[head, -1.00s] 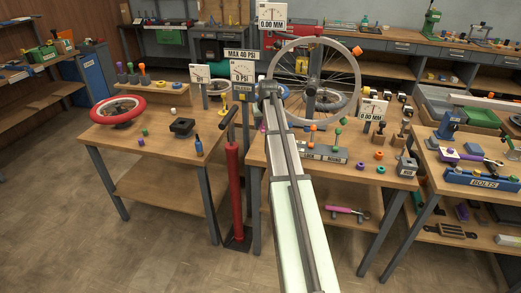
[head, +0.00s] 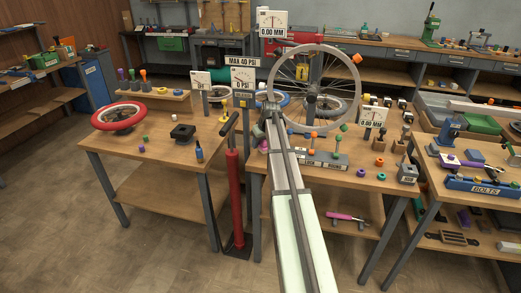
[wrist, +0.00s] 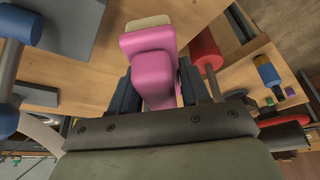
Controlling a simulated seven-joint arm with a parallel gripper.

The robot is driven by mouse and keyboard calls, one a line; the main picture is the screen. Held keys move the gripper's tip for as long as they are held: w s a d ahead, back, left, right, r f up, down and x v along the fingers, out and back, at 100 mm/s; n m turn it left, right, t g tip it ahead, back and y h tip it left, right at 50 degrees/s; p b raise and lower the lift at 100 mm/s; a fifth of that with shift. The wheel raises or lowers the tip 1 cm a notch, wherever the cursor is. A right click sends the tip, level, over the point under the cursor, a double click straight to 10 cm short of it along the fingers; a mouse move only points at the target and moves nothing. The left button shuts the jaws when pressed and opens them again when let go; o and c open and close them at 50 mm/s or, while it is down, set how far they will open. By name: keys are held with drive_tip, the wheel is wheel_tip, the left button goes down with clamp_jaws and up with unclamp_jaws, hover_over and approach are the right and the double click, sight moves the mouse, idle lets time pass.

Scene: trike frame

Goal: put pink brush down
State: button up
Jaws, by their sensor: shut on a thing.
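The pink brush (wrist: 152,66) fills the upper middle of the wrist view. Its pale tan end (wrist: 148,22) points away from my gripper. My gripper (wrist: 157,90) is shut on the pink brush, with one dark finger on each side. In the head view my arm reaches to the back left of the middle bench (head: 330,168), close to the wheel's lower left. Wooden surfaces show beyond the brush in the wrist view; I cannot tell whether the brush touches anything.
A spoked wheel (head: 338,120) stands at the back of the middle bench. A red floor pump (head: 234,195) stands between the benches. The left bench (head: 165,165) holds a red-tyred wheel (head: 119,118) and small parts, with free room. A pink-handled tool (head: 345,217) lies on the lower shelf.

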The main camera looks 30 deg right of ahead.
sight(260, 155)
drive_tip(key=shift+f, duration=1.75)
drive_tip(key=shift+f, duration=0.25)
drive_tip(key=o, duration=1)
drive_tip(key=shift+s+f, duration=0.1)
drive_tip(key=shift+f, duration=0.05)
drive_tip(key=shift+a, duration=0.15)
drive_tip(key=shift+a+f, duration=0.1)
drive_tip(key=shift+s+r, duration=0.1)
drive_tip(key=shift+r, duration=0.45)
drive_tip(key=v, duration=1.1)
drive_tip(key=shift+d+r, duration=0.25)
drive_tip(key=shift+r, duration=0.15)
drive_tip(key=shift+s, duration=0.1)
